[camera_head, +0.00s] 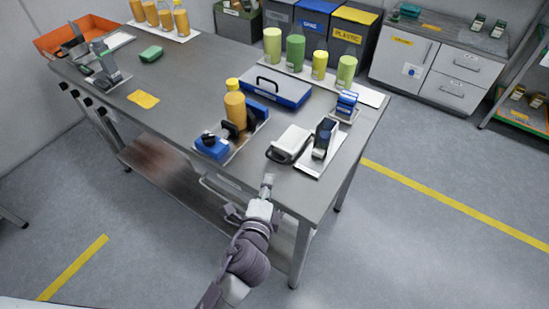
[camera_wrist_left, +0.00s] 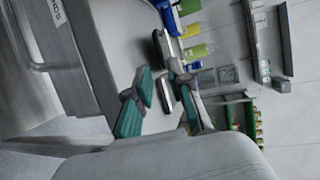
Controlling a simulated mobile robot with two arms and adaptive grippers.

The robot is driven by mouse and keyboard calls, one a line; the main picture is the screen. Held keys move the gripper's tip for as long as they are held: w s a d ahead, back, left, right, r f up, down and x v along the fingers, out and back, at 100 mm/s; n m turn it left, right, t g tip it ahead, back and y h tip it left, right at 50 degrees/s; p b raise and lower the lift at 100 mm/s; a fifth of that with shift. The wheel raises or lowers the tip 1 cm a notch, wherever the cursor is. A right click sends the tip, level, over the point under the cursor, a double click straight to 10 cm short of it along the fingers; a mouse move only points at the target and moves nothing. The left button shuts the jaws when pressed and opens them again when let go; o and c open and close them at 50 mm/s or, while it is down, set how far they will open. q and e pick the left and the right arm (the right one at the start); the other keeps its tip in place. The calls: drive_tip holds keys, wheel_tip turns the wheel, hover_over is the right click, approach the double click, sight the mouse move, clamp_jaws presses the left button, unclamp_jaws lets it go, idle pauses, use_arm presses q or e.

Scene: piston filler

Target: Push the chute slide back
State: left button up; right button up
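A blue device (camera_head: 212,147) with an upright orange bottle (camera_head: 235,108) stands near the middle of the table's front. To its right are a white block with a dark loop (camera_head: 291,143) and a dark upright device (camera_head: 325,138) on a white plate. I cannot tell which part is the chute slide. My left gripper (camera_head: 250,198) is at the table's front edge, below the white block and apart from it. My right gripper is not in view.
The steel table (camera_head: 185,85) also carries a blue toolbox (camera_head: 283,92), blue blocks (camera_head: 347,103), a yellow cloth (camera_head: 143,99) and several green and yellow bottles behind. The front right corner of the tabletop is clear.

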sight(275, 160)
use_arm(q)
drive_tip(key=x, duration=1)
drive_tip(key=shift+w+f, duration=0.2)
drive_tip(key=shift+w, duration=0.1)
clamp_jaws()
